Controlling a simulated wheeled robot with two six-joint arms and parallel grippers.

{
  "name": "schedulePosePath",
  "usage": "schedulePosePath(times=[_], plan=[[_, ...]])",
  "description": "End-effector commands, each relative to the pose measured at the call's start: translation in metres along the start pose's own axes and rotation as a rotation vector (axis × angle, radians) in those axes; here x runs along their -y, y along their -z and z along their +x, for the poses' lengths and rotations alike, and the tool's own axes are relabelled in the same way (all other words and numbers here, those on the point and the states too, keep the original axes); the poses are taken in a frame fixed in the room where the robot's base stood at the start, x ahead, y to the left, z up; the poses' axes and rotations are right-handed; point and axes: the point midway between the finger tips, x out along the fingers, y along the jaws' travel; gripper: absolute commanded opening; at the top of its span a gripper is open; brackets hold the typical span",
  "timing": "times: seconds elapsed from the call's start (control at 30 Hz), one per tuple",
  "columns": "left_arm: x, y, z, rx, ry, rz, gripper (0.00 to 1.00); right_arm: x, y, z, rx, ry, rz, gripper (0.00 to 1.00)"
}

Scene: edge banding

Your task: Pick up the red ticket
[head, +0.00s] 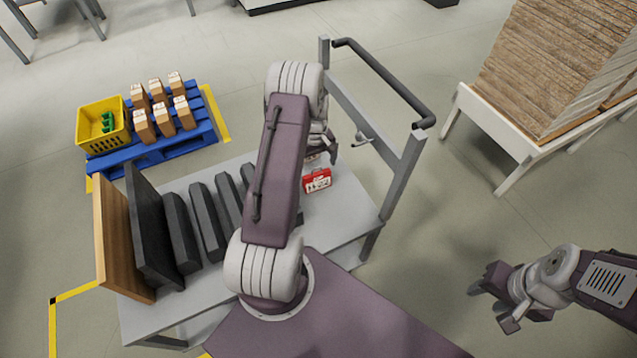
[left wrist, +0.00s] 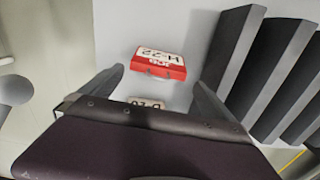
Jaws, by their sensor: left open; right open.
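The red ticket (head: 316,181), with white printed panels, lies on the grey cart top (head: 345,205) near its right end. In the left wrist view the red ticket (left wrist: 160,62) shows just beyond and between the fingertips of my open left gripper (left wrist: 158,78). It is not gripped. In the head view my left gripper (head: 328,148) is mostly hidden behind its own arm, just behind the ticket. A second, pale ticket (left wrist: 147,103) lies nearer the palm, partly covered by the gripper body. My right gripper (head: 492,307) is open and empty, out over the floor at lower right.
Dark panels (head: 207,220) stand in a row on the cart, left of the ticket; they also show in the left wrist view (left wrist: 262,62). The cart's handle frame (head: 385,80) rises at right. A blue pallet (head: 150,150) holds a yellow crate (head: 100,125) and several boxes.

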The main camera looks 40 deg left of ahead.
Motion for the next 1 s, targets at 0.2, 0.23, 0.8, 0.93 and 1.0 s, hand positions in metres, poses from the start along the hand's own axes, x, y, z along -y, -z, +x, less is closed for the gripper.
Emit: schedulePosePath(times=[0.2,0.23,0.8,0.93,1.0], plan=[[0.000,-0.001,0.018,0.002,0.001,0.001,1.00,0.000,0.000,0.003,0.000,0.000,0.000,0.44],[0.000,-0.001,0.022,0.002,0.001,0.001,1.00,0.000,0.000,0.004,0.000,0.000,0.000,0.44],[0.001,-0.002,0.090,0.000,0.000,0.001,1.00,0.000,-0.001,0.013,0.000,0.000,0.000,0.44],[0.000,-0.002,0.090,-0.001,-0.001,0.001,1.00,0.000,-0.001,0.013,0.000,0.000,0.000,0.44],[0.000,-0.002,0.090,-0.001,-0.001,0.001,0.97,0.000,-0.001,0.013,0.000,0.000,0.000,0.44]])
